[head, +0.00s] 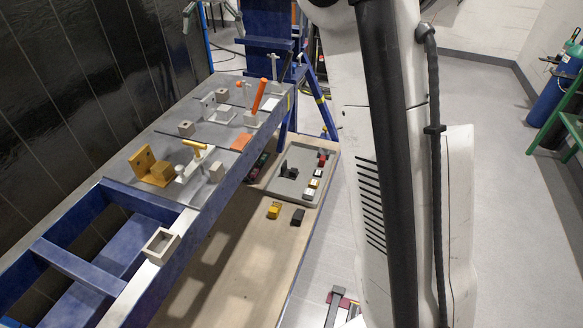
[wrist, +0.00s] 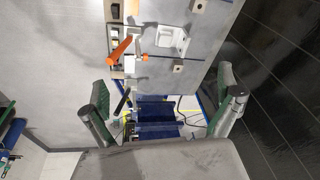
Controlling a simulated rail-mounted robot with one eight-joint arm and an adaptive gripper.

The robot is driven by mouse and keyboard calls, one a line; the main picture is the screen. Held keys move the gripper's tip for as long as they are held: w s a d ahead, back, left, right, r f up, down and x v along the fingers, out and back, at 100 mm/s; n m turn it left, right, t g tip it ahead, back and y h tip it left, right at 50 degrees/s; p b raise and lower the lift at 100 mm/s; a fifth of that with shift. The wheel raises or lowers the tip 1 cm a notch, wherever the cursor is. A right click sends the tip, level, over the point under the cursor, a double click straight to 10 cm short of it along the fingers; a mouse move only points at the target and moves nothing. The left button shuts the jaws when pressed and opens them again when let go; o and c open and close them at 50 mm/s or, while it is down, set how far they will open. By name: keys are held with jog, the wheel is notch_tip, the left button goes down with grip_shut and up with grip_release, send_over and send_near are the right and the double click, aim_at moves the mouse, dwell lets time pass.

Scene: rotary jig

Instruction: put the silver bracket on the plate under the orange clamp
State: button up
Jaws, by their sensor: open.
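The silver bracket (wrist: 174,40), an angled light-metal piece, stands on the grey jig surface in the wrist view, to the right of the orange clamp (wrist: 122,49). In the head view the bracket (head: 209,106) stands left of the clamp's slanted orange handle (head: 260,95). Pale plate-like pieces lie around the clamp's foot; I cannot tell clearly which one is the plate. The bracket is apart from the clamp. My gripper (wrist: 165,98) shows in the wrist view with its two fingers wide apart and nothing between them.
A yellow bracket (head: 153,168) and a yellow-handled clamp (head: 192,151) stand nearer on the same jig. Small blocks (head: 186,128) sit around the bracket. A grey tray (head: 283,185) with small parts lies on the lower wooden shelf. My arm covers the head view's middle right.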

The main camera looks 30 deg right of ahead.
jog(key=s+n+t, duration=0.2)
jog(key=s+n, duration=0.1)
jog(key=s, duration=2.1)
jog(key=s+f+n+t, duration=0.1)
jog(key=s+f, duration=0.6)
jog(key=s, duration=0.3)
jog(key=s+f+n+t, duration=0.1)
jog(key=s+f, duration=0.7)
jog(key=s, duration=0.1)
jog(key=shift+s+n, duration=0.3)
jog(key=shift+s, duration=0.1)
notch_tip(320, 180, down, 10)
jog(key=b, duration=1)
jog(key=shift+f, duration=0.2)
